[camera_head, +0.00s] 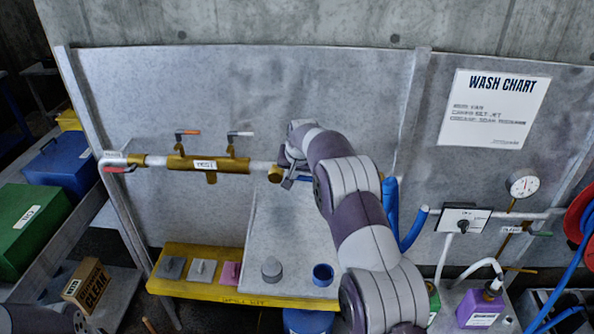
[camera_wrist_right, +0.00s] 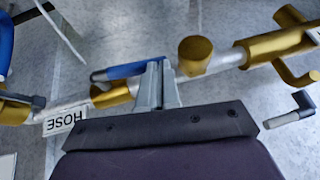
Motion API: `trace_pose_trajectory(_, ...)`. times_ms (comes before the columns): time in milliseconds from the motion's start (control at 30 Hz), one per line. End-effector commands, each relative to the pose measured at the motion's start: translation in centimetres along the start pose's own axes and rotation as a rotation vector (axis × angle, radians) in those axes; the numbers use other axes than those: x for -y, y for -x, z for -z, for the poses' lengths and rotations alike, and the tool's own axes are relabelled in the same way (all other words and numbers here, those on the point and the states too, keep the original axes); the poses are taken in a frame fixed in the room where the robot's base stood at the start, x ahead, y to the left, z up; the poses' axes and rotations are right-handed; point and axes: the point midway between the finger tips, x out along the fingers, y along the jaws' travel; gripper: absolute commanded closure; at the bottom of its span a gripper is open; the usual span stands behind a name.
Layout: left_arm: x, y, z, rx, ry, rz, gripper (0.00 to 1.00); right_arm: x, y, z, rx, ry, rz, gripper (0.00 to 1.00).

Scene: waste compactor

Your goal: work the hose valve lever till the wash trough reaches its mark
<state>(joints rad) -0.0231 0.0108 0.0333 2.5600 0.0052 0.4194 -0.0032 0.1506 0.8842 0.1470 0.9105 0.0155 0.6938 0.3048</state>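The blue hose valve lever (camera_wrist_right: 128,71) shows in the right wrist view, beside a white label (camera_wrist_right: 65,122) reading HOSE. My right gripper (camera_wrist_right: 161,64) has its fingertips close together at one end of this lever. The lever runs across the fingertips, not visibly between them; contact is unclear. In the head view my right gripper (camera_head: 286,172) is at the pipe, partly hidden by my right arm, which also hides most of the lever. I cannot identify the wash trough or its mark. My left gripper is out of view.
A brass pipe section (camera_head: 208,164) with orange and white levers is left of my right gripper. A yellow shelf (camera_head: 250,299) below holds several small blocks. A gauge (camera_head: 523,183), purple container (camera_head: 480,308) and red hose reel (camera_head: 580,212) are at right.

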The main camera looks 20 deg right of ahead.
Motion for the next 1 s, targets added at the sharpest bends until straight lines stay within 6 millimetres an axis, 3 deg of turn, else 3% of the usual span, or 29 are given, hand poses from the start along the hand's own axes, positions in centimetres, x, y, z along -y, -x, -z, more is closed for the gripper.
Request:
trace_pose_trajectory(867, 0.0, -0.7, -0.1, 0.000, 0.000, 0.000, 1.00, 0.3, -1.0, -0.6, 0.002, 0.000, 0.000, 1.00)
trace_pose_trajectory(1000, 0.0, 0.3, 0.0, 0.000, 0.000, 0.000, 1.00, 0.5, 0.4, 0.0, 0.000, 0.000, 0.001, 1.00)
